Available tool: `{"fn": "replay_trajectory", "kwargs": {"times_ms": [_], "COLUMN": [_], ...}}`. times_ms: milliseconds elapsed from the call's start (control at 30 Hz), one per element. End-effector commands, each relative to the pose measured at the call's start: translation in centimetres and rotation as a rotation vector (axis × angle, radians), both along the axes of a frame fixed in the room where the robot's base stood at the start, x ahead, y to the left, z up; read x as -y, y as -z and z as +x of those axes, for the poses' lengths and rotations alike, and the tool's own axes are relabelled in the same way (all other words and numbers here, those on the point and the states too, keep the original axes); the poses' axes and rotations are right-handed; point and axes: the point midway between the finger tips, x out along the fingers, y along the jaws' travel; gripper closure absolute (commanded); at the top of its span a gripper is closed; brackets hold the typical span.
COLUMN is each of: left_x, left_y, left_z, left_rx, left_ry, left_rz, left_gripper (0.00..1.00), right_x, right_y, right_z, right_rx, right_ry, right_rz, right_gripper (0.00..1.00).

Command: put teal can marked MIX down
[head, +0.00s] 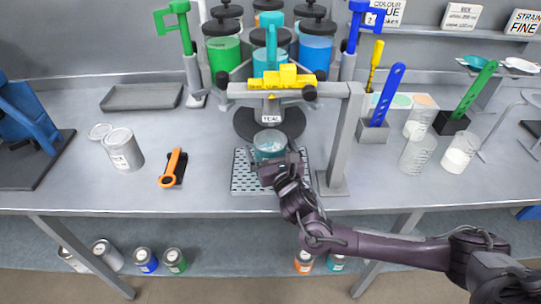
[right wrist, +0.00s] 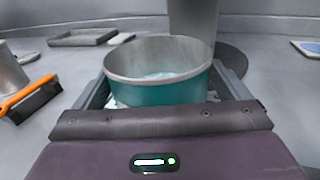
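The teal can (head: 270,146) is open at the top, with pale liquid inside. It is upright under the dispenser nozzle marked TEAL, at the back of the perforated drip tray (head: 240,182). In the right wrist view the teal can (right wrist: 165,92) fills the space between the fingers. My right gripper (head: 272,160) has a finger against each side of it and looks shut on it. The can's base is hidden, so I cannot tell whether it touches the tray. No MIX marking is readable. My left gripper is not in view.
The dispenser's grey post (head: 346,140) stands right of the tray, with a yellow crossbar block (head: 282,78) above. An orange-handled tool (head: 172,168) and a grey can (head: 124,150) are on the left. Clear beakers (head: 418,153) stand on the right. The bench front is mostly free.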

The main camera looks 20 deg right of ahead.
Motion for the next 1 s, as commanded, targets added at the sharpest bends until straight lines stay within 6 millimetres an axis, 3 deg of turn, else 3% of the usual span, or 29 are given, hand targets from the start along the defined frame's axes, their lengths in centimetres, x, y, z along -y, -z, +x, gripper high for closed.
{"fn": "replay_trajectory", "kwargs": {"times_ms": [67, 433, 1000], "left_x": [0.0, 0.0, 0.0], "left_y": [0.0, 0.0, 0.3], "left_z": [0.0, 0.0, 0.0], "left_rx": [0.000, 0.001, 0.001], "left_ry": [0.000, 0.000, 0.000], "left_rz": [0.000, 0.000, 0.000], "left_gripper": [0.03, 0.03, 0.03], "right_x": [0.0, 0.0, 0.1], "right_y": [0.0, -0.2, -1.4], "right_z": [0.0, 0.0, 0.0], "right_rx": [0.000, 0.003, 0.005], "right_ry": [0.000, 0.001, 0.001], "right_rz": [0.000, 0.001, 0.003], "right_gripper": [0.16, 0.63, 0.63]}}
